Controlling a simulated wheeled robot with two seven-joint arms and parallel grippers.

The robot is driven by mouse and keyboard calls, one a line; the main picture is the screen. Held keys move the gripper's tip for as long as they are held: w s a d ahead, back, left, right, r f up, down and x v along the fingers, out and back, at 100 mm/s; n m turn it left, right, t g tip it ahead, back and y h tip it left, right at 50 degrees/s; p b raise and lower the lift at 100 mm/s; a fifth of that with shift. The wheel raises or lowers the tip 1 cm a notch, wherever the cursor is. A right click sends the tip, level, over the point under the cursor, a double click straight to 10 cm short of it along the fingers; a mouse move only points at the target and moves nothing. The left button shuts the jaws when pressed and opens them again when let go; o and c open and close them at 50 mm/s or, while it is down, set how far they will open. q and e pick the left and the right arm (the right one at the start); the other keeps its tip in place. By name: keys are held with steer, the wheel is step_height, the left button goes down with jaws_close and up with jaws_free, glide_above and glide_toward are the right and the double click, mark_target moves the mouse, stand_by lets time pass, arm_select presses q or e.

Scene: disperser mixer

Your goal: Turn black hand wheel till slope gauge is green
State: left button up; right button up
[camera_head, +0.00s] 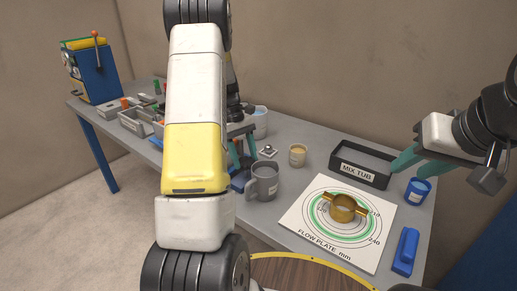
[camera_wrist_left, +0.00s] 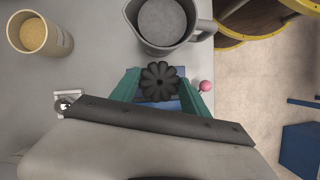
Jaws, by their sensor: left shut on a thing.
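The black hand wheel (camera_wrist_left: 160,80), a lobed knob, sits between the teal fingers of my left gripper (camera_wrist_left: 160,88) in the left wrist view. The fingers are shut on it from both sides. In the head view my left gripper (camera_head: 242,148) is partly covered by its own arm, and the wheel cannot be made out there. A small pale square piece (camera_head: 268,151) lies right of that gripper; it also shows in the left wrist view (camera_wrist_left: 67,102). I cannot tell if it is the slope gauge, and no green shows on it. My right gripper (camera_head: 420,163) is open and empty near the mix tub.
A grey jug (camera_head: 263,181) stands close to the left gripper, with a tan cup (camera_head: 298,155) further right. The mix tub (camera_head: 362,166), flow plate (camera_head: 310,228) with a brass ring (camera_head: 342,208), and blue cup (camera_head: 417,191) fill the right side.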

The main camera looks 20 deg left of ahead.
arm_select(q)
steer(key=m+g+y, duration=0.1)
steer(key=m, duration=0.2)
steer(key=shift+w+m, duration=0.1)
steer(key=shift+m, duration=0.2)
steer(key=shift+d+m+g+y, duration=0.1)
steer(key=shift+m+g+y, duration=0.4)
steer(key=shift+m, duration=1.3)
steer(key=shift+y, duration=0.3)
steer(key=o, duration=1.4)
steer(key=shift+c, duration=0.2)
steer(key=v, duration=0.7)
steer(key=shift+r, duration=0.45)
